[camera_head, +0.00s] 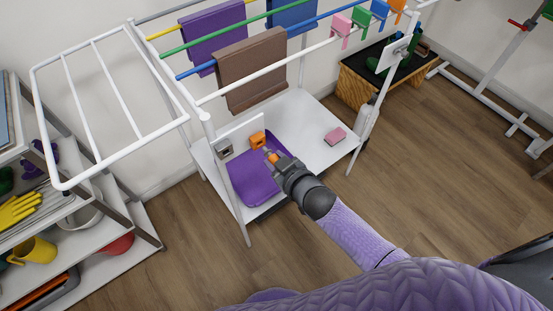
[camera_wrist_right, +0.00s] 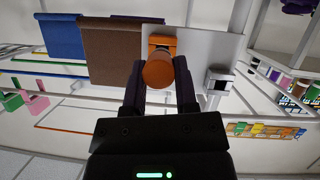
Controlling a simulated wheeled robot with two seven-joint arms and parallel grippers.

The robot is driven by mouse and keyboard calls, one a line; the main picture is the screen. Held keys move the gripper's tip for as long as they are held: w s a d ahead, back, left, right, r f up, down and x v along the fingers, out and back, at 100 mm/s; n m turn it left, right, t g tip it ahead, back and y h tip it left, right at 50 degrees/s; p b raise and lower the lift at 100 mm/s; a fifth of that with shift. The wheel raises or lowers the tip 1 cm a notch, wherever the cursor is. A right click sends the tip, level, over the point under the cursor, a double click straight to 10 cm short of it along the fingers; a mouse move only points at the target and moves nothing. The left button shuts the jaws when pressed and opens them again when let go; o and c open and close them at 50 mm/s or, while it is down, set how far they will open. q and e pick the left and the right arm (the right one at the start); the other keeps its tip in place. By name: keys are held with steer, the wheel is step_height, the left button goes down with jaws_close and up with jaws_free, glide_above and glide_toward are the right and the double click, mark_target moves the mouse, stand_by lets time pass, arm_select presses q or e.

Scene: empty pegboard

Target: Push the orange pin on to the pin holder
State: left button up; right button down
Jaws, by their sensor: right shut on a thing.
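My right gripper (camera_head: 271,155) is shut on an orange pin (camera_wrist_right: 158,74), a round orange cylinder between its fingers in the wrist view. An orange block-like holder (camera_head: 257,139) is fixed to a white upright panel (camera_head: 238,138) just beyond the fingertips. In the wrist view the holder (camera_wrist_right: 164,43) shows right behind the pin, partly hidden by it. I cannot tell whether pin and holder touch. A grey holder (camera_head: 224,150) with a dark opening sits on the same panel, to the left. My left gripper is not in view.
A purple mat (camera_head: 252,184) lies below the gripper on the white rack's shelf (camera_head: 318,158), with a pink block (camera_head: 335,135) to the right. Rack bars above carry a brown cloth (camera_head: 252,71) and a purple cloth (camera_head: 214,37). Shelves (camera_head: 126,235) stand at the left.

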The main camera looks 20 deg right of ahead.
mark_target(268, 152)
steer(key=shift+w+a+b, duration=0.25)
steer(key=shift+w+b, duration=0.05)
steer(key=shift+w, duration=0.4)
steer(key=shift+w+a+b, duration=0.25)
steer(key=shift+w, duration=0.45)
steer(key=shift+c, duration=1.6)
jaws_free()
steer(key=shift+w, duration=0.1)
steer(key=p+v, duration=0.4)
steer(key=v, duration=0.6)
